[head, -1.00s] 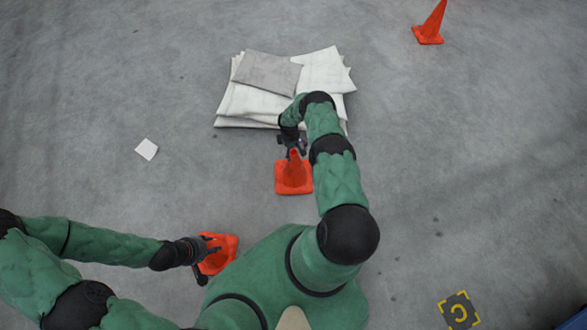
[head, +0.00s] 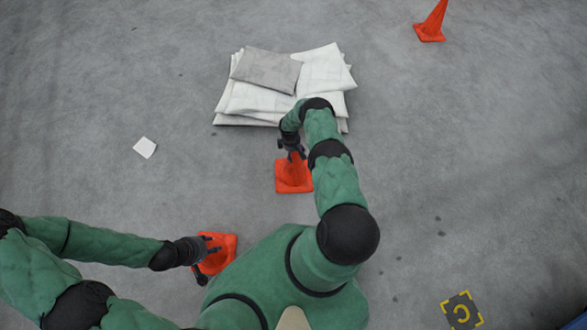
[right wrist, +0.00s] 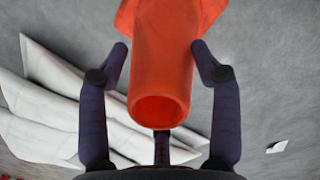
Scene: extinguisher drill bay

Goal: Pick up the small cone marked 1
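One small orange cone (head: 294,178) stands on the floor in front of the white pads, with no number readable on it. My right gripper (head: 291,148) is at its top. In the right wrist view the cone's open top (right wrist: 161,108) sits between the spread fingers of my right gripper (right wrist: 160,58); a gap shows on the left side, and the right finger is very close to it. A second orange cone (head: 226,246) is at lower left, partly hidden by my left gripper (head: 207,262), whose fingers look spread. Its marking is not visible either.
A stack of white and grey pads (head: 250,103) lies just behind the nearer right cone. Another orange cone (head: 430,30) stands far at upper right.

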